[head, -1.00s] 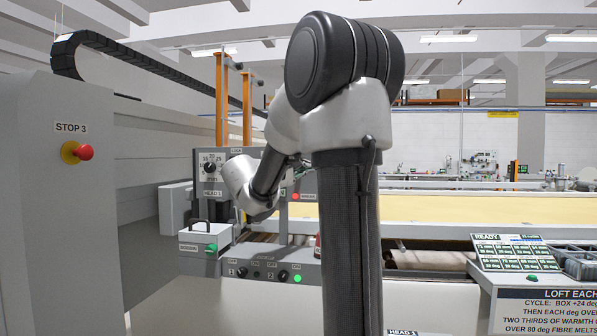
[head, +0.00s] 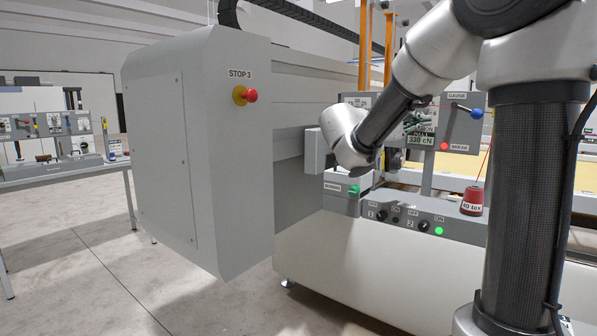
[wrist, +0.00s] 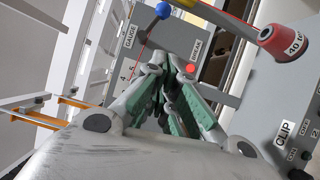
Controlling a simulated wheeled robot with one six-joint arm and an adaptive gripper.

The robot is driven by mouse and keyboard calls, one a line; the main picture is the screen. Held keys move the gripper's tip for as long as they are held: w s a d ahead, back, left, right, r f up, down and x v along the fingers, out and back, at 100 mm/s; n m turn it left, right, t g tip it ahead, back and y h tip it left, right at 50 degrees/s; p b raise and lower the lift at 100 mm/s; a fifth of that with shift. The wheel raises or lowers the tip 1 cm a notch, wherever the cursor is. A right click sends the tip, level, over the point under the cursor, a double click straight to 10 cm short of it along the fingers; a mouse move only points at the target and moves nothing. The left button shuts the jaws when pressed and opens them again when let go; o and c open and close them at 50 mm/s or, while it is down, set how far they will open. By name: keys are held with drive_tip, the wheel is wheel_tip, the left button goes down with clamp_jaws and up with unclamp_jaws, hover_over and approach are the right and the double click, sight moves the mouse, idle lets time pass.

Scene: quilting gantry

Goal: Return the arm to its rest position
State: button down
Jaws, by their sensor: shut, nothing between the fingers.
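My gripper (wrist: 171,72) shows in the wrist view with its green-padded fingers drawn together and nothing held. It points at the grey panel marked GAUGE (wrist: 125,62), which has a blue-balled lever and a red button. In the head view my arm rises at the right, bends at the elbow and slopes down left to the wrist, in front of the machine head. The gripper there is mostly hidden behind my forearm; a bit of green shows near the 330 cN display (head: 421,140). A red thread cone marked 40 tex (head: 472,201) stands right of the wrist.
A grey cabinet (head: 190,150) with a red STOP 3 button (head: 250,95) stands left of my wrist. A switch box with a green lamp (head: 410,228) lies below. A red thread (wrist: 225,20) runs from the cone past the lever. Open floor (head: 90,260) lies at left, before a bench (head: 60,178).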

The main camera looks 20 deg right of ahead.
drive_tip(key=s+f+g+y, duration=0.4)
drive_tip(key=s+f+y, duration=0.5)
drive_tip(key=f, duration=0.7)
drive_tip(key=s+a+f+m+t+y, duration=0.2)
drive_tip(key=s+a+f+t+y, duration=0.2)
drive_tip(key=s+a+y, duration=0.5)
drive_tip(key=s+a, duration=0.4)
drive_tip(key=s, duration=0.1)
drive_tip(key=shift+a+m+t, duration=0.35)
drive_tip(key=shift+m+t, duration=0.05)
drive_tip(key=shift+d+f, duration=0.1)
